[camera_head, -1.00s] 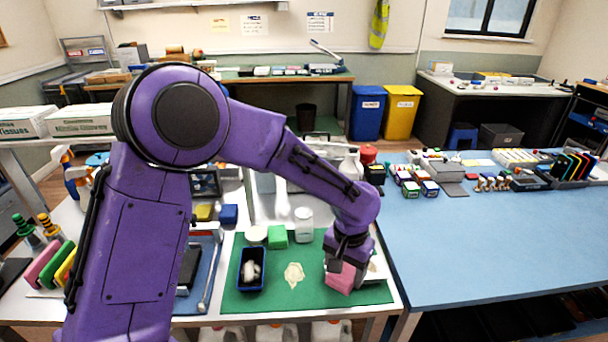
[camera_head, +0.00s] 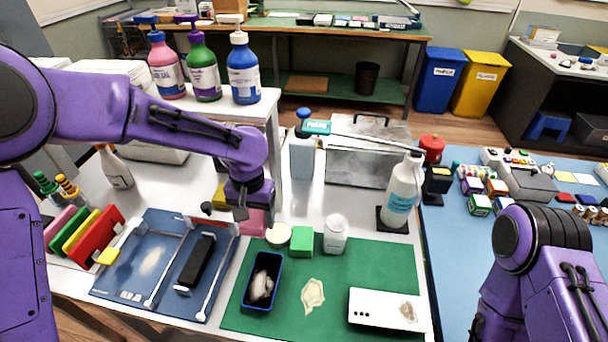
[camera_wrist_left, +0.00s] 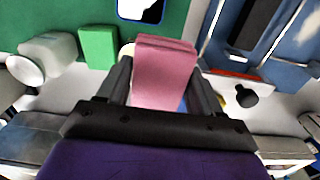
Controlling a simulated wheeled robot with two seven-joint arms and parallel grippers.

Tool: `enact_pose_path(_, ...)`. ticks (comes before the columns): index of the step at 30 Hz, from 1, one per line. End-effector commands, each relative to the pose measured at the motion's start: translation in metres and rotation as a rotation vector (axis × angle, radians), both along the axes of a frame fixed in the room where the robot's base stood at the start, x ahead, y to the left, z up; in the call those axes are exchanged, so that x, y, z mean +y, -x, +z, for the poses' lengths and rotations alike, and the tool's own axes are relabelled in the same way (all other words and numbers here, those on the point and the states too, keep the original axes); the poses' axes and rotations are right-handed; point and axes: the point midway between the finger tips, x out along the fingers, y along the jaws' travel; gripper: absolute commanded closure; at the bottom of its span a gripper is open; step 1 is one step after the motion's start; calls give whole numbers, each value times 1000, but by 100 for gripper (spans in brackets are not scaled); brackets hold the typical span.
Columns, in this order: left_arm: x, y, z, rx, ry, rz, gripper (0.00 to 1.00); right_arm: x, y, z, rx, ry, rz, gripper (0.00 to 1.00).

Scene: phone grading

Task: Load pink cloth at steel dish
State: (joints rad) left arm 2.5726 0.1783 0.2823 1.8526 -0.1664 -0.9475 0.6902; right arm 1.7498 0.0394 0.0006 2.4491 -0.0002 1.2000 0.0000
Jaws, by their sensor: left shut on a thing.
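The pink cloth (camera_head: 254,222) is a folded block, clamped between the fingers of my left gripper (camera_head: 250,208). In the left wrist view the pink cloth (camera_wrist_left: 165,72) sticks out beyond both black fingertips of the left gripper (camera_wrist_left: 160,85). I cannot make out a steel dish for certain; a grey metal box (camera_head: 350,165) stands at the back of the bench. My right arm shows at the lower right, its gripper out of view.
A blue mat (camera_head: 130,283) lies left. A wash bottle (camera_head: 402,193) stands right of the metal box.

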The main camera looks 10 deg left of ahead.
Motion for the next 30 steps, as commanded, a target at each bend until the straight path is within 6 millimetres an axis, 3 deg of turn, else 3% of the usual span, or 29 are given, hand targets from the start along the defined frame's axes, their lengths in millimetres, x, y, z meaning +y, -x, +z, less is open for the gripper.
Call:
enact_pose_path(5,-53,-28,38,1,2,17,59,0,1,51,2,1,-1,57)
enact_pose_path(9,-114,-42,57,1,1,45,59,0,0,86,2,1,-1,57)
enact_pose_path(12,-153,-43,63,1,1,64,59,0,0,101,2,1,-1,57)
enact_pose_path(15,-176,-42,64,0,2,78,59,0,0,107,1,0,0,57)
enact_pose_path(23,-186,-42,49,0,3,82,59,0,0,92,1,0,0,57)
enact_pose_path(30,-186,-42,19,-1,3,81,59,0,0,59,0,1,0,57)
